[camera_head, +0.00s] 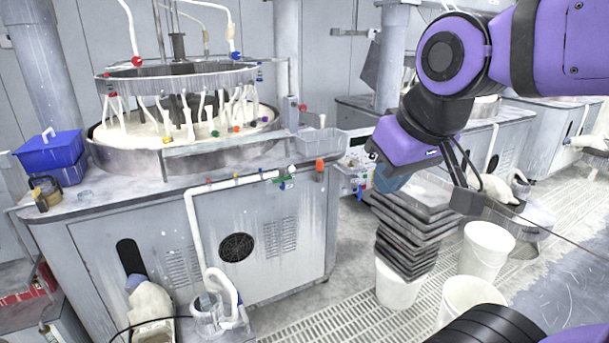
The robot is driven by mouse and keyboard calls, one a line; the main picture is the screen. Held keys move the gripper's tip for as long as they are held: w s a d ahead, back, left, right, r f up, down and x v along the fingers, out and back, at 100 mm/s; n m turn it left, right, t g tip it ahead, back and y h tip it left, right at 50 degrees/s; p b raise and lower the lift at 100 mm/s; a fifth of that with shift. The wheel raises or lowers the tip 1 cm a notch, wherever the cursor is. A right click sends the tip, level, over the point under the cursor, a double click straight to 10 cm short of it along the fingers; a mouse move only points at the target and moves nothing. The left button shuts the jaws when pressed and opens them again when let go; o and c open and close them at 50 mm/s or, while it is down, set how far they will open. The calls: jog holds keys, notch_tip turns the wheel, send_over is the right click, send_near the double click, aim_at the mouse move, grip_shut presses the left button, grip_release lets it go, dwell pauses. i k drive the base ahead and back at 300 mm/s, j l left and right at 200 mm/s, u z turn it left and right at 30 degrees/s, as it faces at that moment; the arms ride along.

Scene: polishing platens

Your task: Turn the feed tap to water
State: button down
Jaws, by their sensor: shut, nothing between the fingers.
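A small tap with a green and blue handle (285,184) sits on the white pipe (238,183) along the front top edge of the near polishing machine. It looks like the feed tap, but it is too small to read its setting or any water mark. My purple arm reaches in from the upper right. My gripper (508,213) is at the arm's end, right of the machine and well apart from the tap. It is shut and empty; its fingers are hard to make out.
The near machine carries a round polishing platen (125,157) with a ring of hoses. An orange fitting (319,167) is right of the tap. A blue box (49,151) stands at left. Stacked grey trays (405,250) and white buckets (487,248) stand on the grating below my arm.

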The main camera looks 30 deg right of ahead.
aim_at(282, 179)
jog(key=i+l, duration=0.35)
jog(key=l, duration=0.15)
jog(key=i+l, duration=0.35)
jog(key=l, duration=0.15)
jog(key=i+l, duration=0.1)
jog(key=i, duration=0.4)
